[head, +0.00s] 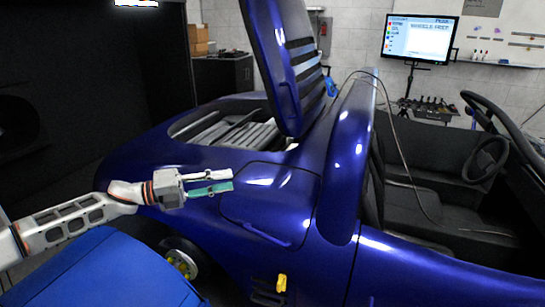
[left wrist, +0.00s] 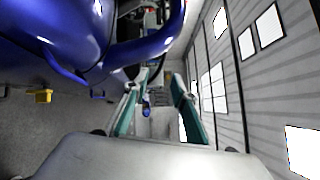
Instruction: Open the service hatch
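A blue car body fills the middle of the head view. On its rear flank is a panel outlined by a seam (head: 275,198), which looks like the service hatch; it lies flush and shut. A blue bar-like handle (head: 262,236) runs along its lower edge. A similar blue bar (left wrist: 64,66) shows at upper left in the left wrist view. My left gripper (head: 232,188) is beside the panel's left edge in the picture, over the blue bodywork. Its teal fingers are apart in the left wrist view (left wrist: 158,98), with nothing between them. My right gripper is out of view.
A large striped blue lid (head: 278,55) stands raised over the open engine bay (head: 225,130). A yellow part (head: 282,284) sits low on the car's side. The cockpit (head: 430,190) lies right. A monitor (head: 419,38) and a tool table (head: 430,110) stand behind.

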